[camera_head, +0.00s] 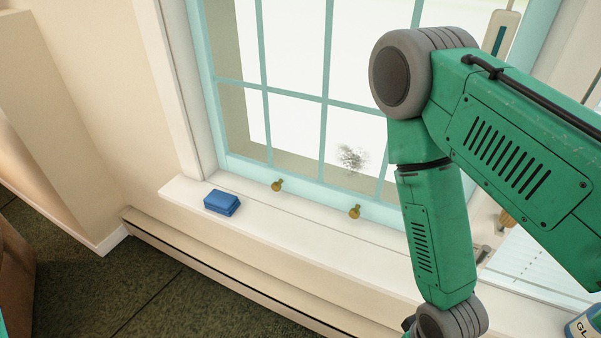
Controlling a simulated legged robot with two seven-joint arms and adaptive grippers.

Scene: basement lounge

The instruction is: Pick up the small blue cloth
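The small blue cloth (222,203) lies folded into a compact block on the white window sill, near the sill's left end. My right arm comes in from the right and reaches down over the sill, well to the right of the cloth. Only a dark bit of what may be its gripper shows at the bottom edge, so its fingers are hidden. My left gripper is out of the picture. Nothing touches the cloth.
The white sill (290,230) runs under a teal-framed window (325,110) with brass latches (277,185) and a dark smudge (352,157) on the glass. A labelled bottle (584,325) stands at the bottom right. A baseboard ledge (215,275) runs below the sill.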

